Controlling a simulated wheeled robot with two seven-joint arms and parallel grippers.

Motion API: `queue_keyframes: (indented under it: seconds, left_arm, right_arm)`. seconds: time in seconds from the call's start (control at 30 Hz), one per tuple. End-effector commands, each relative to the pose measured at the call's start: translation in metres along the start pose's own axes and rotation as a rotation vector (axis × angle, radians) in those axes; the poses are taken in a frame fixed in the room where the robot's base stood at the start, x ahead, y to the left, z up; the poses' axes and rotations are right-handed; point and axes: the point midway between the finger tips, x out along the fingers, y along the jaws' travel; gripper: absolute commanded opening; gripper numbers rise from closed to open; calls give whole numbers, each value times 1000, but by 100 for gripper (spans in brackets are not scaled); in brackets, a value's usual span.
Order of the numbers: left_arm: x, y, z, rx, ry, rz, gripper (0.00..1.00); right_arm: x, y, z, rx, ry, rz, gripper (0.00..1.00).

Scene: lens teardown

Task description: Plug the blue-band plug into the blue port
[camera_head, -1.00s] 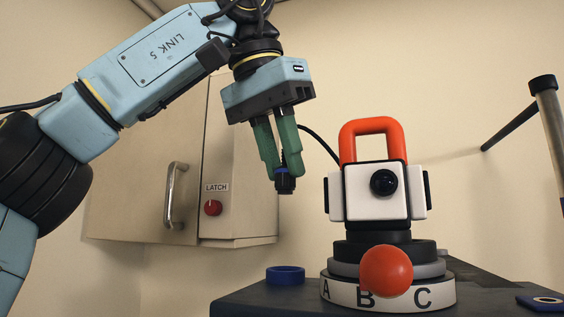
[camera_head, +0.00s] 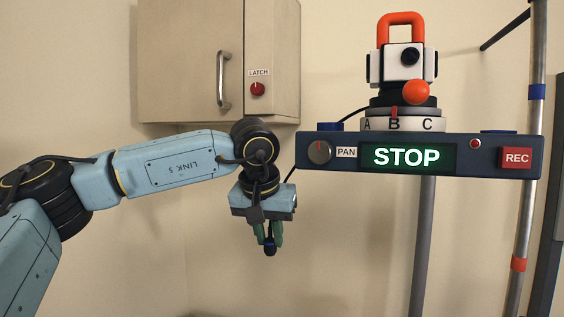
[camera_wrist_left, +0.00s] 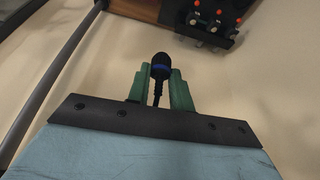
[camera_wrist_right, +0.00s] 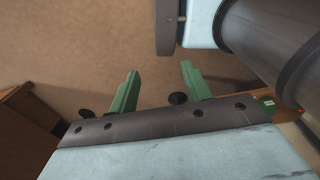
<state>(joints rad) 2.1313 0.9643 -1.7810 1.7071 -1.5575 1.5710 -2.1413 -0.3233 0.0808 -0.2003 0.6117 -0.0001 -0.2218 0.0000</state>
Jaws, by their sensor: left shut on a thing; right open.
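The blue-band plug (camera_head: 269,248) is black with a blue band and points down from my left gripper (camera_head: 268,236). The left gripper is shut on it, below and left of the dark control box. In the left wrist view the plug (camera_wrist_left: 160,66) sits between the green fingers, with its black cable running back between them. I cannot pick out a blue port in any view. My right gripper (camera_wrist_right: 160,82) shows only in the right wrist view, open, with nothing between its fingers.
The dark box (camera_head: 480,165) carries a STOP display and a turret with an orange handle (camera_head: 401,18). A pole (camera_head: 424,235) stands below it. A cabinet (camera_head: 185,65) hangs at left.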

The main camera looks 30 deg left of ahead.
Motion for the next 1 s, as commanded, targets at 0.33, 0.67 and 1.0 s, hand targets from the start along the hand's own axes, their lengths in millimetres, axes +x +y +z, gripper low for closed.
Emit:
queue_keyframes:
  seconds: [0.33, 0.67, 1.0]
  left_arm:
    - [190, 50, 107, 109, -8, 43, 2]
    - [300, 92, 218, 234, -5, 98, 2]
    - [320, 102, 251, 268, 1, 112, 2]
  right_arm:
    - [83, 5, -33, 0, 57, 8, 49]
    - [138, 1, -13, 1, 32, 3, 49]
    - [149, 0, -9, 1, 25, 3, 49]
